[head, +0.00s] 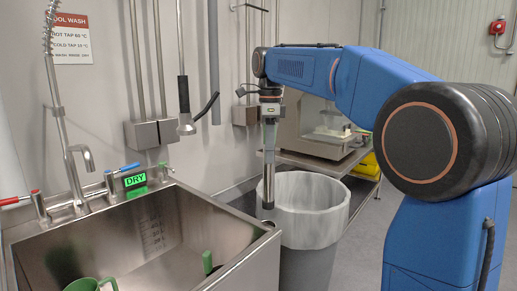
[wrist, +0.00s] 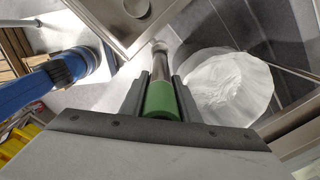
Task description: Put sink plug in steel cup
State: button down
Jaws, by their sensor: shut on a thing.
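My gripper (head: 269,135) is shut on the green grip of a long steel tube, apparently the sink plug (head: 268,178). The plug hangs upright, its lower end near the sink's right corner and in front of the bin in the head view. In the wrist view the green grip of the sink plug (wrist: 162,100) sits between the jaws of my gripper (wrist: 160,88). A small round steel fitting, apparently the steel cup (wrist: 137,7), is on the sink's corner ledge, apart from the plug's tip in that view. In the head view its rim (head: 268,223) is small and partly hard to see.
The steel sink (head: 150,235) has a green mug (head: 90,285) and a green-handled thing (head: 207,262) inside. A lined bin (head: 315,215) stands right beside the sink corner.

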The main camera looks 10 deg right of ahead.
send_near(268, 196)
jog(key=shift+w+d+f, duration=0.3)
jog(key=shift+w+f, duration=0.3)
jog(key=shift+w, duration=0.25)
jog(key=shift+f, duration=0.25)
dwell(0.4)
jog(key=shift+f, duration=4.6)
jog(key=c, duration=1.3)
grip_release()
jog(key=shift+o, duration=0.2)
notch_tip(268, 196, up, 17)
jog(key=shift+r, duration=0.2)
